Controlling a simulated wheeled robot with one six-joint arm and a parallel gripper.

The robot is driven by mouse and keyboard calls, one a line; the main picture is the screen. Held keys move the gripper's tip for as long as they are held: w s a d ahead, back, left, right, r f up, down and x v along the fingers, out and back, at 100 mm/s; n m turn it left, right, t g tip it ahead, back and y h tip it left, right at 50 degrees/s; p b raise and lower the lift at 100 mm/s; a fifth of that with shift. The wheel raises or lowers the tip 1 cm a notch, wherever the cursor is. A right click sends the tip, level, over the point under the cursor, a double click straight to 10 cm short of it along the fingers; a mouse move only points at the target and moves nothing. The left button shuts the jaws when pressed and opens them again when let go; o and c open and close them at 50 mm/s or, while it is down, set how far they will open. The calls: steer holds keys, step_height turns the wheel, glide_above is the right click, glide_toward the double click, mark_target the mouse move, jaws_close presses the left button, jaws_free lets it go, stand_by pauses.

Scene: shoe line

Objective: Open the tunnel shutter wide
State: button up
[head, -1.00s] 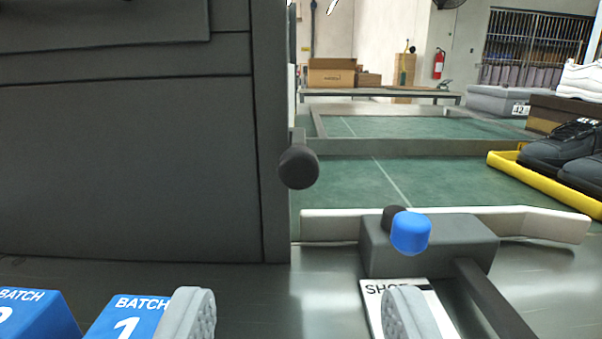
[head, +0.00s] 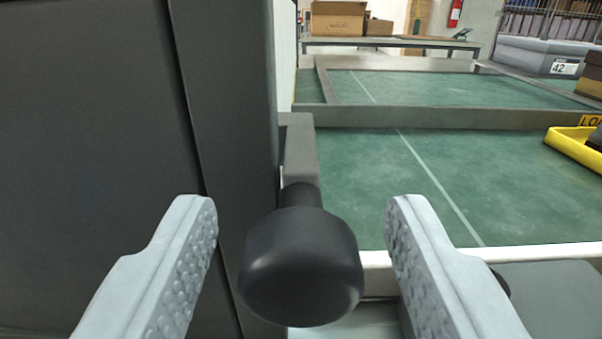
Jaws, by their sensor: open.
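The tunnel shutter (head: 90,130) is a dark grey panel filling the left of the head view. A round black knob (head: 302,268) sticks out toward me on a short stem from a grey bracket at the panel's right edge. My gripper (head: 302,225) is open, with one pale grey textured finger on each side of the knob. The knob lies between the fingers, and gaps show on both sides. I cannot tell how deep the fingers reach along it.
A green surface with a grey frame (head: 440,117) lies beyond, right of the shutter. A yellow tray (head: 572,148) is at the right edge. A grey box marked 42 (head: 545,55) and cardboard boxes (head: 338,18) stand at the back. A grey block (head: 550,295) sits low right.

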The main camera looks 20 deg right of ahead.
steer(key=shift+w+d, duration=0.1)
steer(key=shift+w, duration=0.25)
steer(key=shift+c, duration=0.2)
jaws_close()
step_height(320, 180, up, 19)
stand_by(0.3)
steer(key=shift+o, duration=0.2)
jaws_free()
steer(key=v, duration=1.7)
steer(key=shift+s, duration=0.25)
